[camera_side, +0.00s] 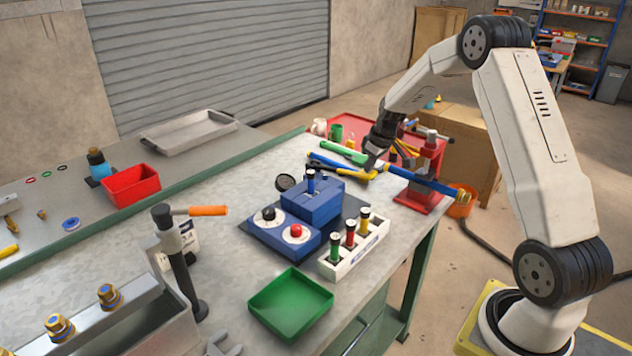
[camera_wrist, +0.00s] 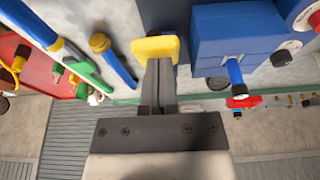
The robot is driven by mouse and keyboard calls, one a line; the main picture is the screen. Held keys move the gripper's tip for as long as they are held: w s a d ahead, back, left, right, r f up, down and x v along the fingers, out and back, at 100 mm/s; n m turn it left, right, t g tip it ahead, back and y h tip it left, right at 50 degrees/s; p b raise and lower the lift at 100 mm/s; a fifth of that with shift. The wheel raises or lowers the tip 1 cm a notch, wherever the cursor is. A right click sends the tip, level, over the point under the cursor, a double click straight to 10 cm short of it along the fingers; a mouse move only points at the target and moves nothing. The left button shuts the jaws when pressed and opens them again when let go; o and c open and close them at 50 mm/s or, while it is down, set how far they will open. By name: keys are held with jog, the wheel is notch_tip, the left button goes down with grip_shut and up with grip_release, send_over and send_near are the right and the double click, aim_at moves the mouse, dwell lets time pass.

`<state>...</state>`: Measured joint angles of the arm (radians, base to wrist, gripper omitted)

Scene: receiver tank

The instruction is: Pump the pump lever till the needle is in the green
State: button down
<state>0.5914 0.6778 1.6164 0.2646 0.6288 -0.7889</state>
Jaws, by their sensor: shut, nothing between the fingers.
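An orange-gripped lever (camera_side: 208,210) sticks out to the right from the top of a dark upright post (camera_side: 178,265) at the left of the bench in the side view; it looks like the pump lever. No gauge needle or green band can be made out. My gripper (camera_side: 372,165) is at the far right of the bench, well away from this lever, among hand tools. In the wrist view my gripper (camera_wrist: 158,64) is shut and empty, its tips by a yellow piece (camera_wrist: 156,47); whether they touch it I cannot tell.
A blue block unit (camera_side: 312,205) with black and red knobs stands mid-bench. Near it are a rack of colored cylinders (camera_side: 340,266) and a green tray (camera_side: 290,304). A red vise (camera_side: 425,178) stands beside my gripper. A metal tank-like body with brass fittings (camera_side: 112,296) is at front left.

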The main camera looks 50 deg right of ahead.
aim_at(374, 177)
jog(key=f, duration=0.1)
jog(key=s+f, duration=0.1)
jog(key=f, duration=0.2)
jog(key=shift+s, duration=0.3)
jog(key=shift+w+r, duration=0.15)
jog(key=shift+r, duration=0.55)
jog(key=r, duration=0.3)
jog(key=shift+w+r, duration=0.3)
jog(key=shift+r, duration=0.1)
jog(key=s+r, duration=0.6)
jog(key=r, duration=0.1)
jog(key=shift+s+r, duration=0.2)
jog(key=shift+r, duration=0.15)
